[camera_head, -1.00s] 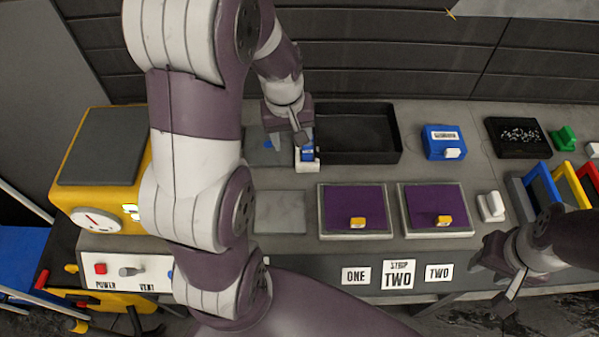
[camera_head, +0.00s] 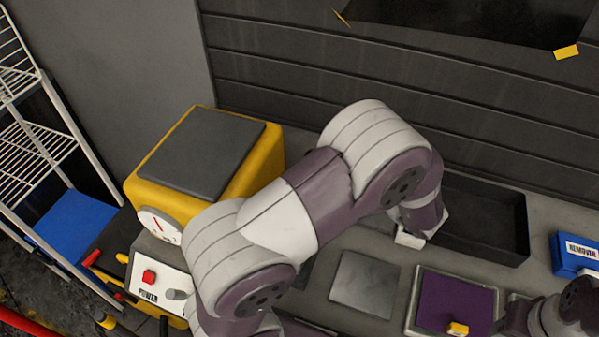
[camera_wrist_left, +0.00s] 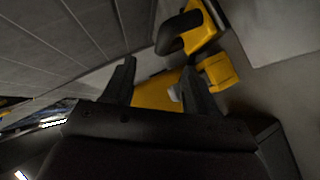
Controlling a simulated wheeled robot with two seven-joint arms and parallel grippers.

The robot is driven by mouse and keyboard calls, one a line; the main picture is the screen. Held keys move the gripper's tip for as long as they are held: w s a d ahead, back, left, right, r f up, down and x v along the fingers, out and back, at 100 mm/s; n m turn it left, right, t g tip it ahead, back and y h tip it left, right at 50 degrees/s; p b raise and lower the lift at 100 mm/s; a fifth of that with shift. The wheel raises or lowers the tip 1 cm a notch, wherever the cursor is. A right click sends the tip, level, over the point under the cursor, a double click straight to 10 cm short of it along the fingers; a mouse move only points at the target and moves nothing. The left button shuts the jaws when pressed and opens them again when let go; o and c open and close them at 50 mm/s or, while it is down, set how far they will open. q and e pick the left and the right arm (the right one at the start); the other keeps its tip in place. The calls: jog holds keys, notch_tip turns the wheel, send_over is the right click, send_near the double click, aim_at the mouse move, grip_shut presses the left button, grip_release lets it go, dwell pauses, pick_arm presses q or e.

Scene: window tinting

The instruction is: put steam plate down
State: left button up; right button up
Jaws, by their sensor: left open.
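The yellow box (camera_head: 210,165) with a dark grey flat plate (camera_head: 202,150) on top stands at the left end of the counter. I cannot tell for sure that this plate is the steam plate. My left arm crosses the middle of the head view and hides its own gripper there. In the left wrist view my left gripper (camera_wrist_left: 158,82) has its two fingers apart. A yellow surface (camera_wrist_left: 158,90) shows beyond them, and a yellow part with a dark rounded piece (camera_wrist_left: 181,34) is above; neither looks gripped. My right gripper (camera_head: 512,312) is partly visible at lower right.
A black tray (camera_head: 490,222) lies at the back of the counter, with a blue box (camera_head: 572,254) to its right. A bare grey square (camera_head: 364,284) and a purple panel (camera_head: 453,303) lie in front. A wire rack (camera_head: 35,150) stands far left.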

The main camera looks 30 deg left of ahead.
pick_arm(q)
jog(key=x, duration=0.3)
jog(key=p+x, duration=0.1)
jog(key=x, duration=0.3)
jog(key=p+x, duration=0.1)
jog(key=x, duration=0.3)
jog(key=shift+s+f, duration=0.2)
jog(key=shift+s, duration=0.05)
jog(key=shift+w+a+f, duration=0.2)
jog(key=shift+a, duration=0.1)
jog(key=shift+r, duration=0.1)
grip_shut()
